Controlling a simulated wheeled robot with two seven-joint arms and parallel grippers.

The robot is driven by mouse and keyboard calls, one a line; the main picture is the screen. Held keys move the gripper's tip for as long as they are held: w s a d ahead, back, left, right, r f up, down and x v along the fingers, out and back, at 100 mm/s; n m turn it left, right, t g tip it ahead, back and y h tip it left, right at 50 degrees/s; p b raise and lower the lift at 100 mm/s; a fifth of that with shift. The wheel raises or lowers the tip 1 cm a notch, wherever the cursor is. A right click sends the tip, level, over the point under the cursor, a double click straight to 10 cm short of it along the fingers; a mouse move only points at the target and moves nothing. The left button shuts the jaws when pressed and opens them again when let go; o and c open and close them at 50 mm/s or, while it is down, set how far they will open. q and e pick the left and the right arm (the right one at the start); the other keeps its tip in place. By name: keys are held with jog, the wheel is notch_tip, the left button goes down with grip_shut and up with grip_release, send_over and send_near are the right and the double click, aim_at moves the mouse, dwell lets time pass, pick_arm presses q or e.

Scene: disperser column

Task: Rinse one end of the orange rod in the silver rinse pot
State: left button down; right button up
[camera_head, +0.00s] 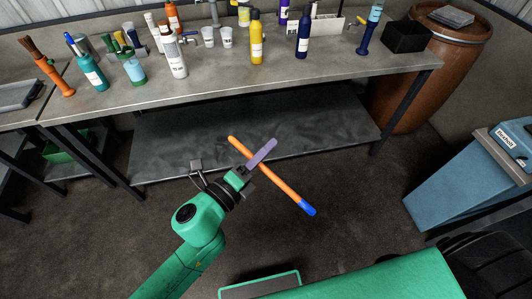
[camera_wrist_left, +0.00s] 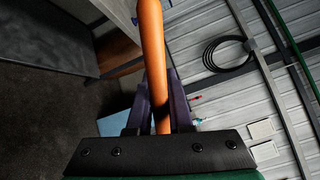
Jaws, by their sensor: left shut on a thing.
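The orange rod (camera_head: 288,184) has a blue tip at its lower right end. It is held slanted in front of the bench, over the dark floor, with its plain orange end at upper left. My left gripper (camera_head: 262,153) is shut on the rod toward its orange end, with purple-grey fingers across it. In the left wrist view the rod (camera_wrist_left: 152,45) runs up from between the fingers (camera_wrist_left: 156,100). I cannot make out a silver rinse pot for certain in either view. My right gripper is not in view.
A grey bench (camera_head: 220,85) behind the rod carries several bottles, including a yellow one (camera_head: 256,38), and white cups (camera_head: 227,37). A black box (camera_head: 405,37) stands at its right end. A brown barrel (camera_head: 425,75) and blue bin (camera_head: 465,185) stand right. Open floor lies around my arm.

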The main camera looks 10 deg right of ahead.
pick_arm(q)
jog(key=m, duration=0.3)
jog(key=shift+m, duration=0.3)
jog(key=m, duration=1)
jog(key=shift+m+b, duration=0.3)
jog(key=shift+f, duration=0.1)
